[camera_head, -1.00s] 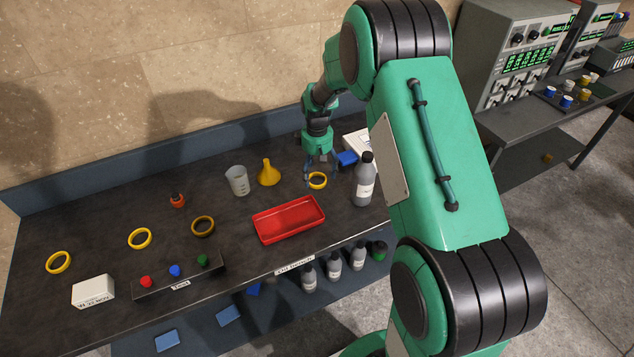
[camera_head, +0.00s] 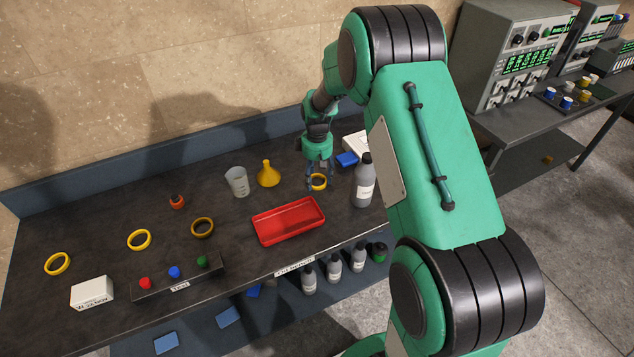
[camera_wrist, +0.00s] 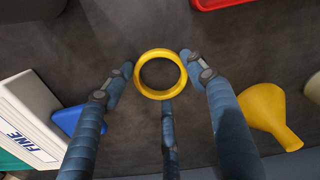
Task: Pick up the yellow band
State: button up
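The yellow band (camera_wrist: 138,84) lies flat on the dark bench in the wrist view, between the fingers of my gripper (camera_wrist: 157,72). It also shows in the head view (camera_head: 320,188), left of the grey bottle. My gripper (camera_head: 319,183) points down over the band with its three blue fingers spread around it. The right fingertip is very close to the band's edge, and the left one appears slightly apart. I cannot tell whether any finger touches it. More yellow bands lie farther left: one at the far left (camera_head: 57,264), another (camera_head: 139,240) and a darker one (camera_head: 202,227).
The bench (camera_head: 105,210) has clear patches at left.

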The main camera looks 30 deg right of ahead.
aim_at(304, 203)
jog(key=shift+r, duration=0.1)
dwell(0.3)
jog(key=shift+r, duration=0.55)
notch_tip(304, 203, up, 2)
jog(key=shift+r+p, duration=0.15)
jog(key=shift+p, duration=0.4)
jog(key=s+a, duration=0.1)
jog(key=s, duration=0.4)
jog(key=s+a+r+p, duration=0.1)
jog(key=s, duration=0.4)
jog(key=s+a+p, duration=0.1)
jog(key=s, duration=0.4)
jog(key=shift+s+a+r, duration=0.15)
jog(key=shift+s, duration=0.2)
jog(key=shift+w, duration=0.1)
